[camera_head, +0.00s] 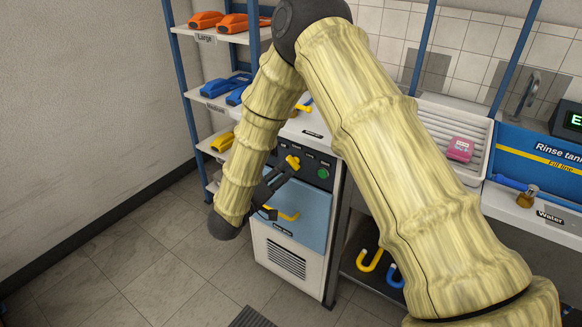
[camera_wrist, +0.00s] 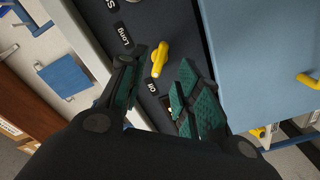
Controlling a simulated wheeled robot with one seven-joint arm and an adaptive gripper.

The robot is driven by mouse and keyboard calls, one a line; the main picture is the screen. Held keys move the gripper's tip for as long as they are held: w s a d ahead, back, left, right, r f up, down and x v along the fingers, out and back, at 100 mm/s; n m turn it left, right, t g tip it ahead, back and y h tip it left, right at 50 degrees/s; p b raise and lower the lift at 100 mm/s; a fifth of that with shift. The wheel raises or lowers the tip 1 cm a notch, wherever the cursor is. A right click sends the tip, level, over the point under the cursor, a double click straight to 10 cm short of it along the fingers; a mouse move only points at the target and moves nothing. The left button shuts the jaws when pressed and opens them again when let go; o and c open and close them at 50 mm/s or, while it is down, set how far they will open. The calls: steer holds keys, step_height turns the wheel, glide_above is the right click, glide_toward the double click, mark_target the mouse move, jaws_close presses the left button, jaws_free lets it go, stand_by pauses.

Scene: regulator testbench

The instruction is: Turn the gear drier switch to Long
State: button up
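The gear drier (camera_head: 277,255) is a white cabinet with a blue door and a dark control panel on top. Its yellow switch (camera_head: 292,162) is on that panel; it also shows in the wrist view (camera_wrist: 160,58). In the wrist view the elongated knob has one end near the "Off" label; the "Long" label (camera_wrist: 124,36) is to its upper left. Which end is the pointer, I cannot tell. My gripper (camera_wrist: 163,66) is open, its green-padded fingers on either side of the knob's lower part; contact is not clear. In the head view my gripper (camera_head: 279,180) partly covers the panel.
A green button (camera_head: 323,173) is right of the switch. The blue door (camera_wrist: 255,50) has a yellow handle (camera_head: 287,214). A shelf rack (camera_head: 220,94) with orange, blue and yellow items stands at left. A counter with a rinse tank (camera_head: 545,150) is at right.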

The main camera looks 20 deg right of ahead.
mark_target(291, 165)
steer(key=shift+x, duration=2.8)
jaws_close()
